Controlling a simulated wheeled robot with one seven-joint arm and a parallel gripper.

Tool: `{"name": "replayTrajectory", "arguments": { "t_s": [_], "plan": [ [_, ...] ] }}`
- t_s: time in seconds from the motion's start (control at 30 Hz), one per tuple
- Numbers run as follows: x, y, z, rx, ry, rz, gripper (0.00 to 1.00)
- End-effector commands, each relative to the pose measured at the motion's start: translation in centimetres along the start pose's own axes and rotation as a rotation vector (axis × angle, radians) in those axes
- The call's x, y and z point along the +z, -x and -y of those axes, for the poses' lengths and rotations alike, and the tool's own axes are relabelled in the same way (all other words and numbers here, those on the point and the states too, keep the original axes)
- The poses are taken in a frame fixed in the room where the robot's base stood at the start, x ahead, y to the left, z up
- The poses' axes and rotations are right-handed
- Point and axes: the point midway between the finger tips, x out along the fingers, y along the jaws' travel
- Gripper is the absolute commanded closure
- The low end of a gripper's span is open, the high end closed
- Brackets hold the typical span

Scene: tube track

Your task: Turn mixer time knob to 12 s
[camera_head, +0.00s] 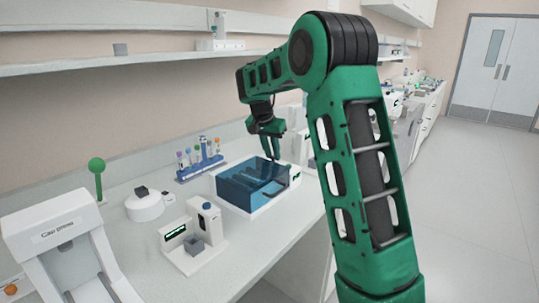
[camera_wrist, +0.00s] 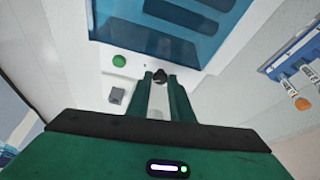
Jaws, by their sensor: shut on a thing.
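A small dark knob (camera_wrist: 159,76) sits on the white housing of a device with a see-through blue lid (camera_wrist: 160,45). I take this device as the mixer; the same blue-lidded box (camera_head: 245,187) stands on the bench in the head view. My gripper (camera_wrist: 160,82) points at the knob, with a green finger on either side of it, shut on it. In the head view my gripper (camera_head: 271,157) reaches down at the far right part of the box, and the knob is hidden there. I cannot read any time setting or scale.
A green button (camera_wrist: 119,61) and a grey block-like part (camera_wrist: 117,95) are close to the fingers. A blue tube rack (camera_head: 201,168) stands behind the box. A small white device (camera_head: 193,238), a round white device (camera_head: 145,206) and a cap press (camera_head: 62,245) stand nearer on the bench.

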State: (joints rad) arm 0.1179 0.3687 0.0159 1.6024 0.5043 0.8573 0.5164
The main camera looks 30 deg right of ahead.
Motion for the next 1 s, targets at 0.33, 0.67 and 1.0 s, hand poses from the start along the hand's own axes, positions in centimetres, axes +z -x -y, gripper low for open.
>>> {"name": "replayTrajectory", "arguments": {
  "t_s": [0.33,0.67,1.0],
  "plan": [
    [-0.03,0.10,-0.20,-0.096,0.223,-0.001,1.00],
    [-0.09,0.09,-0.31,-0.167,0.393,-0.002,1.00],
    [-0.08,0.07,-0.27,-0.191,0.451,-0.003,1.00]
  ]
}}
